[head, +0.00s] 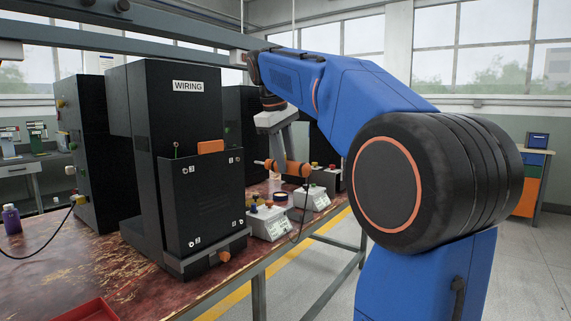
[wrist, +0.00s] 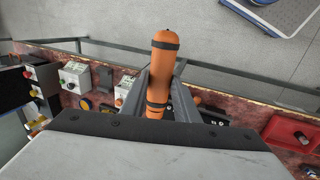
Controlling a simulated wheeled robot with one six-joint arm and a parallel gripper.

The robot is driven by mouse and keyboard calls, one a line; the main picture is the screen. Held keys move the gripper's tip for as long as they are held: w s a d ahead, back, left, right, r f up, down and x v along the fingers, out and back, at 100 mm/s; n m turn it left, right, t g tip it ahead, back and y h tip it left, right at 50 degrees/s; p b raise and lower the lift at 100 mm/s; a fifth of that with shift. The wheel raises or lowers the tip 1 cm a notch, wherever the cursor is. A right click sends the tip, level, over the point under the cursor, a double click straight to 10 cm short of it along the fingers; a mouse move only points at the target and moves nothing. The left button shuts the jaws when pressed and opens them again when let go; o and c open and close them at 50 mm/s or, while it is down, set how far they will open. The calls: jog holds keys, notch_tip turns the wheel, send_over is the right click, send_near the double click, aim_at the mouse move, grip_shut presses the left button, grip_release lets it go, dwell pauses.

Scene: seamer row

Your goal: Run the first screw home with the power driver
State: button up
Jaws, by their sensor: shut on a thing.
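An orange power driver (head: 292,168) is held by my gripper (head: 283,148) to the right of the black machine. Its thin end points left toward the machine, apart from it as far as I can tell. In the wrist view the driver (wrist: 164,60) lies between the jaws of my gripper (wrist: 163,92), which are shut on it. The machine, labelled WIRING (head: 188,86), has a black front cover (head: 213,200) with light screw heads near its corners: upper left (head: 184,170), upper right (head: 237,159), lower left (head: 191,244) and lower right.
Control boxes with coloured buttons (head: 268,223) stand right of the machine on the worn red bench (head: 120,290). A red tray (head: 90,312) is at the front and a purple bottle (head: 11,219) at the left. A dark cable hangs near the driver. Open floor lies beyond the bench.

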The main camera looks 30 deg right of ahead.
aim_at(267, 160)
jog(key=shift+w+a, duration=0.35)
jog(key=shift+w, duration=0.65)
jog(key=shift+w+a, duration=0.35)
jog(key=shift+w, duration=0.7)
jog(key=shift+w+a, duration=0.35)
jog(key=shift+w, duration=0.65)
jog(key=shift+w+a, duration=0.1)
jog(key=shift+w, duration=0.15)
dwell(1.0)
jog(key=shift+s, duration=0.1)
